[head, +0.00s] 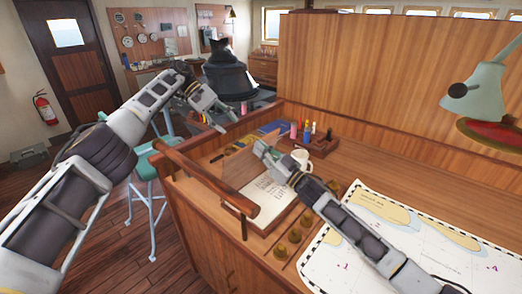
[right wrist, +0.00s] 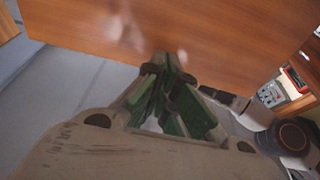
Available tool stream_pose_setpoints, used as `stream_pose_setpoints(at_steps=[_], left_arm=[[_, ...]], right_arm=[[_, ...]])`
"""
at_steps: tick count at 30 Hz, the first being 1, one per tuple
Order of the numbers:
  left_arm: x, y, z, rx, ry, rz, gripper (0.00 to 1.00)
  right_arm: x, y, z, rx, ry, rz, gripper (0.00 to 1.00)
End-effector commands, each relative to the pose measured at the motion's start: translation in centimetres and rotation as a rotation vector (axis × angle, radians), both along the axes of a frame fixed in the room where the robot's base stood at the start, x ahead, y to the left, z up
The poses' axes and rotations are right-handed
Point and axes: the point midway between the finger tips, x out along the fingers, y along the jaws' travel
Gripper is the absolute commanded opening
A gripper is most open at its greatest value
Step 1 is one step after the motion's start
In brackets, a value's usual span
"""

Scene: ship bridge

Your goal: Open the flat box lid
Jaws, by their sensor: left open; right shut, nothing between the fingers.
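A flat wooden box (head: 256,222) lies on the desk top, with a sheet of writing (head: 265,192) showing in it. A thin brownish panel (head: 236,174) stands tilted at its left side; I cannot tell for sure that it is the lid. My right gripper (head: 262,150) is above the far side of the box, shut and empty; contact with the panel cannot be made out. In the right wrist view its green fingers (right wrist: 175,95) are together before a wooden surface (right wrist: 190,45). My left gripper (head: 222,122) is open and empty, beyond the desk's left edge, away from the box.
A wooden rail (head: 205,178) runs along the desk's left edge. A white mug (head: 301,158) and a holder with bottles (head: 322,142) stand behind the box. Brass knobs (head: 281,251) and a chart (head: 385,235) lie to the right. A lamp (head: 478,88) overhangs the right side.

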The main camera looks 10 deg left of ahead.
Motion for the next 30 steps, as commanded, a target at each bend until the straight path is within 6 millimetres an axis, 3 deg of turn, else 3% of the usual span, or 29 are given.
stream_pose_setpoints(at_steps=[30], left_arm=[[0.50,1.09,0.50,-0.038,0.018,0.042,0.41]], right_arm=[[0.01,-0.01,-0.02,0.000,0.000,0.000,0.00]])
